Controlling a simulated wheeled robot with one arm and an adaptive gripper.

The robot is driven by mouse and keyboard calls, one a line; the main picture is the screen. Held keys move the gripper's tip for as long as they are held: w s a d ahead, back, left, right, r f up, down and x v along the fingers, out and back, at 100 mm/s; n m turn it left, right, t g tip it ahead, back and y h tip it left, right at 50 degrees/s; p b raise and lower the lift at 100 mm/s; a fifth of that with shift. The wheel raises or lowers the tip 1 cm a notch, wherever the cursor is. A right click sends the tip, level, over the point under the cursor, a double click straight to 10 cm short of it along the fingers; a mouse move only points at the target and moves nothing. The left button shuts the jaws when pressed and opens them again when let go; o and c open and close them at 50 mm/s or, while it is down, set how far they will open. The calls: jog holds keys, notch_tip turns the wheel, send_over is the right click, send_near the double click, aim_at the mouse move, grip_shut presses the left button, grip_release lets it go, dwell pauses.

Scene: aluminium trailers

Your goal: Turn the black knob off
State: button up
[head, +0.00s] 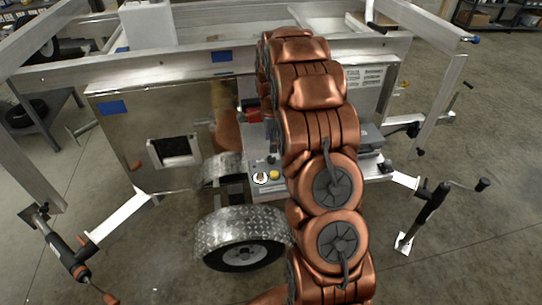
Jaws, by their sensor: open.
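A small control panel (256,188) sits on the trailer between the wheel fenders, just left of my arm. It carries a round control with a white plate (261,178) and a yellow button (274,175). A small dark spot (271,160) behind them may be the black knob, but it is too small to be sure, and its setting cannot be read. My copper-coloured arm rises in front of the trailer and covers the area right of the panel. My gripper is hidden behind the arm links.
The trailer has a shiny metal box (155,140) at left and aluminium rails (95,70) above. Diamond-plate fenders (240,228) and a wheel (245,256) stand near the panel. Jacks stick out at left (68,258) and right (428,213). The concrete floor (470,240) at right is clear.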

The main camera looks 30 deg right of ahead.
aim_at(271, 158)
jog(key=shift+f+p, duration=1)
jog(key=shift+f, duration=2.55)
jog(key=c, duration=1.1)
grip_shut()
